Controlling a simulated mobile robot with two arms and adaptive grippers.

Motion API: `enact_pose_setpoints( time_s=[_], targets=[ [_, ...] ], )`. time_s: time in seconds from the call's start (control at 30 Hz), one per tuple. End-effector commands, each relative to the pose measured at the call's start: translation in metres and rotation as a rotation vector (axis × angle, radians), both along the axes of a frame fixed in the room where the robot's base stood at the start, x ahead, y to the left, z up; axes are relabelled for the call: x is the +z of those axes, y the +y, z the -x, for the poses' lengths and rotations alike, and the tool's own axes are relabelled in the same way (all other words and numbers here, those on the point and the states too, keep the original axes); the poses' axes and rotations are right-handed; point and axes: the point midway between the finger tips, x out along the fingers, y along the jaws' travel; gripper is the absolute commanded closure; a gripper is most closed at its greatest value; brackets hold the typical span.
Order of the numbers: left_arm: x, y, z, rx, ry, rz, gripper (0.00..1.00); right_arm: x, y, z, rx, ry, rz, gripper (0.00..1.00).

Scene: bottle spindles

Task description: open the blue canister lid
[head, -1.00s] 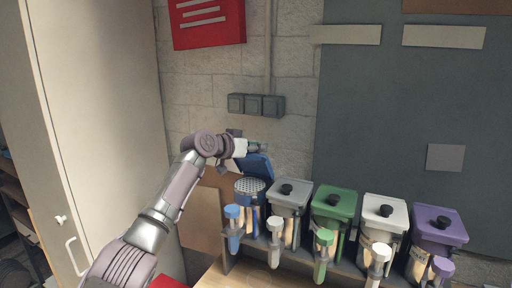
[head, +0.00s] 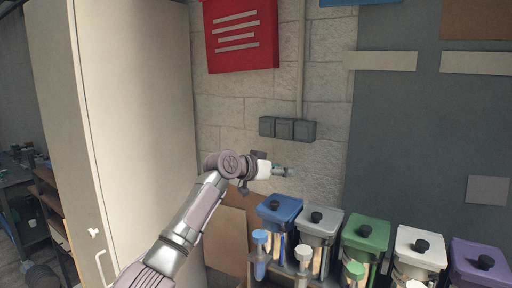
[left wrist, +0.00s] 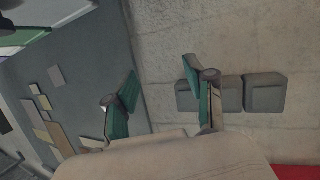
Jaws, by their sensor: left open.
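The blue canister (head: 280,208) stands at the left end of a row of canisters in the head view. Its blue lid lies down on top, level with the lids beside it, with a dark round knob. My left gripper (head: 285,171) is above and behind the blue lid, near the wall, apart from it. In the left wrist view the two green-padded fingers of this gripper (left wrist: 162,100) are spread apart with nothing between them. The blue canister cannot be made out in that view. My right gripper is not in view.
Grey (head: 321,220), green (head: 366,234), white (head: 420,245) and purple (head: 480,265) lidded canisters stand to the right. Small capped tubes hang in front, one blue-capped (head: 260,236). Grey wall boxes (head: 287,129) are above the gripper. A tall pale cabinet (head: 130,110) stands left.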

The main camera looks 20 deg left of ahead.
Motion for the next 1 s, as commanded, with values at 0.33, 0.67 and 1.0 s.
enact_pose_setpoints(
  time_s=[0.33,0.67,1.0],
  targets=[
    [0.018,0.011,0.015,0.000,-0.001,0.000,0.45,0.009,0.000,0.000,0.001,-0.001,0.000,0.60],
    [0.033,0.021,0.029,0.000,0.000,-0.001,0.45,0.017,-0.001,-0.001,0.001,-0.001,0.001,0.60],
    [0.050,0.031,0.043,0.000,-0.002,0.001,0.45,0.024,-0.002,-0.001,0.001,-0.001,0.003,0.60]
  ],
)
